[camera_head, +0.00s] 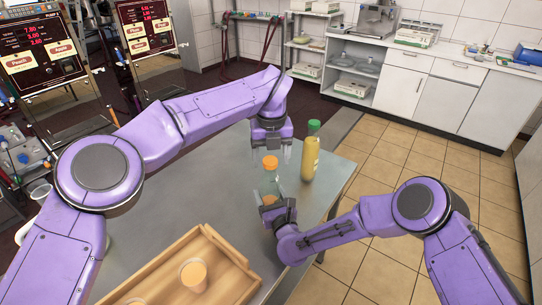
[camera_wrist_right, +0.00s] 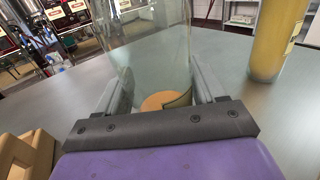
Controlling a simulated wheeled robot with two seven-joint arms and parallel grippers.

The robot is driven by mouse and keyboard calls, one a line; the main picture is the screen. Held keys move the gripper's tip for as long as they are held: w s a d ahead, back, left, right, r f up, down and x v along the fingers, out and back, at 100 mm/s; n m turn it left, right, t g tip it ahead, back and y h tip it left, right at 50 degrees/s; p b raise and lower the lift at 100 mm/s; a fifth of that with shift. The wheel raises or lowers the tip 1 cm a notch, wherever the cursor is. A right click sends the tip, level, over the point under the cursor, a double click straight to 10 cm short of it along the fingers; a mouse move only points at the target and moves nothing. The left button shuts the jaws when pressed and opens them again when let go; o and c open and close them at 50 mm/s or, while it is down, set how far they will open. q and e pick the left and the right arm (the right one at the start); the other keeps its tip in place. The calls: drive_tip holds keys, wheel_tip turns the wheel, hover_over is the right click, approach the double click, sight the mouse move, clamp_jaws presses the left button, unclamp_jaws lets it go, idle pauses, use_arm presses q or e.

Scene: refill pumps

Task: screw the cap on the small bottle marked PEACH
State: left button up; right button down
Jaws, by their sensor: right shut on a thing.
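A clear small bottle (camera_head: 270,184) with an orange cap (camera_head: 270,162) at its top stands upright near the table's right side. I cannot read its marking. My right gripper (camera_head: 276,207) is shut on its lower part; in the right wrist view the clear bottle (camera_wrist_right: 155,55) is between the fingers, with orange (camera_wrist_right: 165,99) low in it. My left gripper (camera_head: 270,150) points down from above, its fingers open on either side of the orange cap, with gaps showing. Whether the cap is seated on the threads cannot be told.
A yellow bottle (camera_head: 310,160) with a green cap stands just to the right, close to both grippers. A wooden tray (camera_head: 232,256) with peach-coloured cups (camera_head: 194,275) is at the front. The grey table (camera_head: 190,185) is clear on the left.

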drive_tip(key=shift+s+f, duration=0.15)
drive_tip(key=shift+f, duration=0.15)
drive_tip(key=shift+c, duration=0.2)
unclamp_jaws()
use_arm(q)
wheel_tip(320, 180, up, 12)
drive_tip(key=shift+s, duration=0.3)
use_arm(e)
drive_tip(key=shift+w, duration=0.25)
use_arm(q)
wheel_tip(320, 180, down, 3)
drive_tip(key=b, duration=0.3)
drive_tip(key=shift+f, duration=0.2)
use_arm(e)
drive_tip(key=v, duration=1)
drive_tip(key=shift+s+d+r, duration=0.1)
drive_tip(key=shift+s, duration=0.15)
